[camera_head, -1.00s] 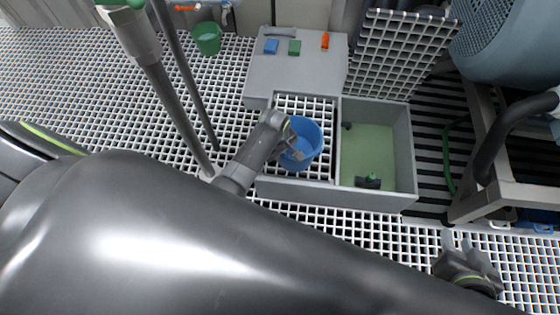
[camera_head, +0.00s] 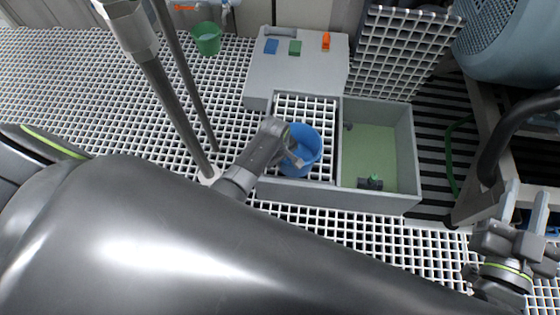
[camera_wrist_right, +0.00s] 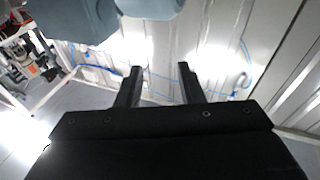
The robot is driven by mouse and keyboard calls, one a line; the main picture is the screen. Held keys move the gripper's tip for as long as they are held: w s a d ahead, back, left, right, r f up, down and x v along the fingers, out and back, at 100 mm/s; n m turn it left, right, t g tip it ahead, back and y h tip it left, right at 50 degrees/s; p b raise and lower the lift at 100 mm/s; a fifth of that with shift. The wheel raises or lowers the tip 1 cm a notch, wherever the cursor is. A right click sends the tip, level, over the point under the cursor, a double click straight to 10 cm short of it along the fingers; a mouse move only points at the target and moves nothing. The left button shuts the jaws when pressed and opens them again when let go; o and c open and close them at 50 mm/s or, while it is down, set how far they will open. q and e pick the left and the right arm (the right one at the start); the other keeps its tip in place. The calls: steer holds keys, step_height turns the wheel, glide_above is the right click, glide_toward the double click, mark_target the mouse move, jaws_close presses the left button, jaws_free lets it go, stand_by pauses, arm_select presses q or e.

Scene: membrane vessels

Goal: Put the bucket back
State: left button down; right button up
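The blue bucket (camera_head: 310,153) is upright over the white grating (camera_head: 303,106) on the left part of the grey pit. I cannot tell whether it rests on the grating. My left gripper (camera_head: 294,156) is at the bucket's left rim, with a finger showing over the bucket's inside. The other finger is hidden, so its grip on the rim is unclear. My right gripper (camera_head: 524,209) is open and empty at the lower right, away from the bucket. Its two spread fingers also show in the right wrist view (camera_wrist_right: 160,85). A green bucket (camera_head: 207,39) stands at the back left.
The open pit compartment (camera_head: 403,150) holds greenish liquid and a dark fitting (camera_head: 370,183). A raised grating panel (camera_head: 405,50) stands behind it. A grey platform (camera_head: 270,80) carries blue, green and orange items. A large blue-grey machine (camera_head: 515,45) and frame limit the right side.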

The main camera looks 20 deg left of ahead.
steer(key=shift+r+t, duration=0.3)
steer(key=shift+r, duration=0.05)
arm_select(q)
steer(key=shift+f, duration=0.1)
steer(key=shift+f, duration=0.1)
steer(key=c, duration=1.6)
jaws_free()
arm_select(e)
steer(key=shift+r, duration=0.2)
